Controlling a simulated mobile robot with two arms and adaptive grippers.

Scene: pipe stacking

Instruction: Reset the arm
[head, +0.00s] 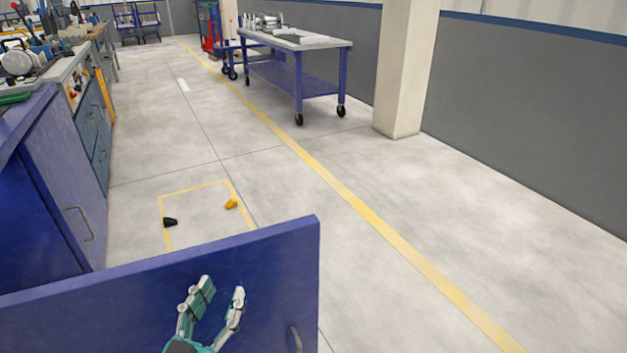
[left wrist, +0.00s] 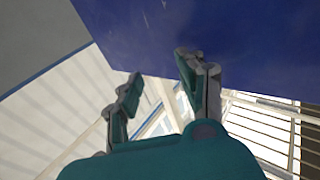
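My left gripper (head: 222,288) is at the bottom of the head view, in front of a blue panel (head: 130,290). Its two teal and grey fingers point up and stand apart, with nothing between them. In the left wrist view the gripper (left wrist: 158,70) also shows its fingers apart and empty. A blue surface (left wrist: 240,40) is beyond the fingertips there; I cannot tell whether they touch it. My right gripper is in neither view.
A black object (head: 170,222) and a yellow object (head: 231,204) lie on the floor by a yellow outline. Blue cabinets (head: 60,180) line the left. A wheeled blue table (head: 297,42) and a pillar (head: 405,70) stand further back. The right-hand floor is clear.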

